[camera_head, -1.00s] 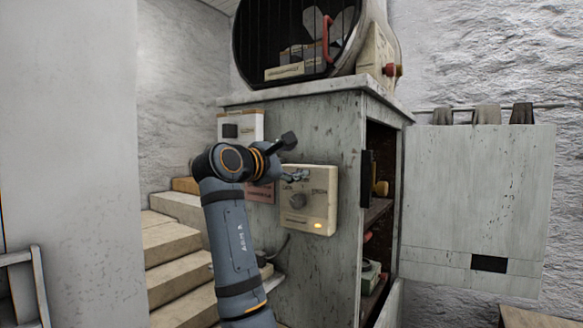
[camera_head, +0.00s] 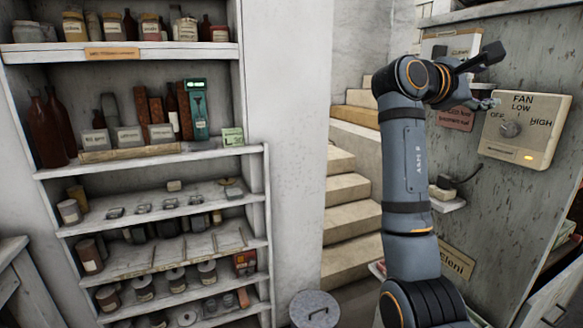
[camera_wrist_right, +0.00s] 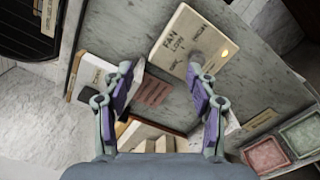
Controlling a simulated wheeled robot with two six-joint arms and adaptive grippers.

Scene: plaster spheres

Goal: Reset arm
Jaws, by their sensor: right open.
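My right arm rises at the right of the head view. Its gripper (camera_head: 487,102) is beside the left edge of the cream fan control box (camera_head: 540,118) on the grey cabinet side. The box has a round knob (camera_head: 510,128), OFF, LOW and HIGH markings and a lit yellow light. In the right wrist view, my gripper (camera_wrist_right: 160,72) is open with nothing between its fingers. The fan box (camera_wrist_right: 185,40) lies beyond, with one fingertip overlapping the knob in the picture; I cannot tell if they touch. My left gripper is not in view.
A white wall shelf (camera_head: 150,208) with jars, bottles and boxes stands at the left. Pale steps (camera_head: 345,190) climb behind my arm. A round grey lid (camera_head: 315,310) is low at the centre. The grey cabinet side (camera_head: 480,195) is close to my right gripper.

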